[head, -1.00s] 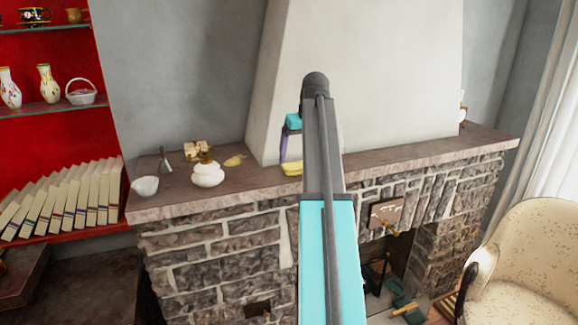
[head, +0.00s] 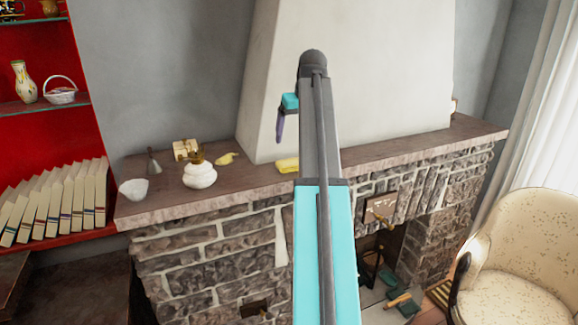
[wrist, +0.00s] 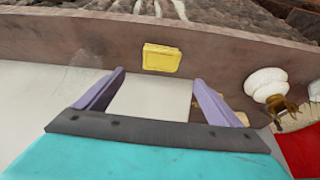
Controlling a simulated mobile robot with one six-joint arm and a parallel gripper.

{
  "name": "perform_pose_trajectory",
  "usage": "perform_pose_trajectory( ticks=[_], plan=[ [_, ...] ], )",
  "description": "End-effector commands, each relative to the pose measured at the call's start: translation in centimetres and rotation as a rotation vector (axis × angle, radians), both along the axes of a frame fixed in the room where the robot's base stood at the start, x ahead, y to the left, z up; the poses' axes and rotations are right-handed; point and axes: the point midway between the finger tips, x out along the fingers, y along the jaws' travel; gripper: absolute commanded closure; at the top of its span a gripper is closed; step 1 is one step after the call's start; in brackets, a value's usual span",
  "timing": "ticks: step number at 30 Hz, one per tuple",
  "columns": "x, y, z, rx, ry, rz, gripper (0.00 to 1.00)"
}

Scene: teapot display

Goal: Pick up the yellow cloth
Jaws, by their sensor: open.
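The yellow cloth (head: 287,166) is a small folded block lying on the mantel shelf (head: 240,182), just left of my arm in the head view. In the wrist view the cloth (wrist: 162,58) lies ahead of the fingertips, between their lines, with clear space around it. My gripper (wrist: 159,78) is open and empty, its two purple fingers spread apart. In the head view one purple finger of my gripper (head: 280,126) shows above the cloth, apart from it. My arm hides the rest of the gripper there.
A small yellow object (head: 227,158), a white pot (head: 200,175), a wooden block item (head: 186,149) and a white bowl (head: 133,189) stand on the shelf to the left. The chimney wall (head: 350,80) rises behind. The shelf right of my arm looks mostly clear.

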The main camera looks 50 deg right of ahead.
Motion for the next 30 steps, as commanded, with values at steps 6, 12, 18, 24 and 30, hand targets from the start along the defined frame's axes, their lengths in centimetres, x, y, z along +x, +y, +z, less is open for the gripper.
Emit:
perform_pose_trajectory(
  ticks=[6,12,18,24,30],
  plan=[
    [0.8,-0.2,-2.0,0.001,0.002,0.002,0.12],
    [1.6,-0.5,-4.0,0.001,0.002,0.004,0.12],
    [2.4,-0.8,-6.0,0.001,0.002,0.004,0.12],
    [2.9,-1.0,-7.2,0.000,0.001,0.003,0.12],
    [3.0,-1.0,-7.3,-0.001,0.000,0.004,0.12]
  ],
)
